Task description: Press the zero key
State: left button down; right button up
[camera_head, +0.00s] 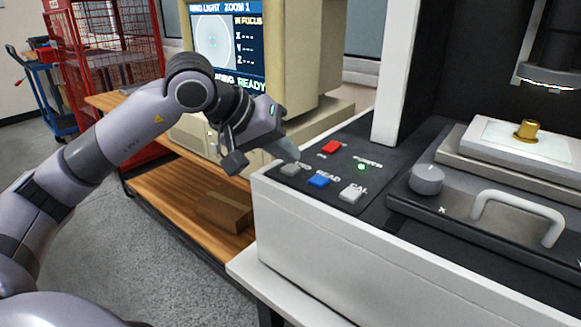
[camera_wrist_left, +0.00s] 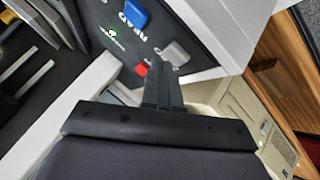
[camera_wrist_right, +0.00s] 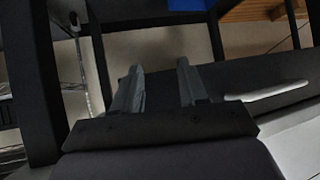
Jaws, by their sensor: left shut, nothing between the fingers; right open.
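The grey key (camera_head: 290,169) sits at the left corner of the dark control panel. Its label is partly covered in the head view, with only the end letters showing; I take it for the zero key. In the left wrist view the grey key (camera_wrist_left: 176,53) is just beyond the fingertips. My left gripper (camera_head: 292,154) is shut and empty, its tips close above and behind the grey key. I cannot tell whether they touch it. My right gripper (camera_wrist_right: 158,85) is open and empty in the right wrist view, away from the panel.
Close by are a red key (camera_head: 331,147), the blue READ key (camera_head: 319,180), the white CAL key (camera_head: 350,193) and a green POWER light (camera_head: 362,167). A knob (camera_head: 427,179) and handle (camera_head: 520,215) stand to the right. A monitor (camera_head: 228,45) stands behind the left arm.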

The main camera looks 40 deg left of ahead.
aim_at(285, 169)
pick_arm(q)
jog(key=shift+f+b, duration=0.35)
dwell(0.3)
jog(key=shift+r, duration=0.1)
jog(key=shift+r+p, duration=0.65)
jog(key=shift+r, duration=0.15)
notch_tip(285, 169, up, 5)
jog(key=p, duration=0.4)
dwell(0.8)
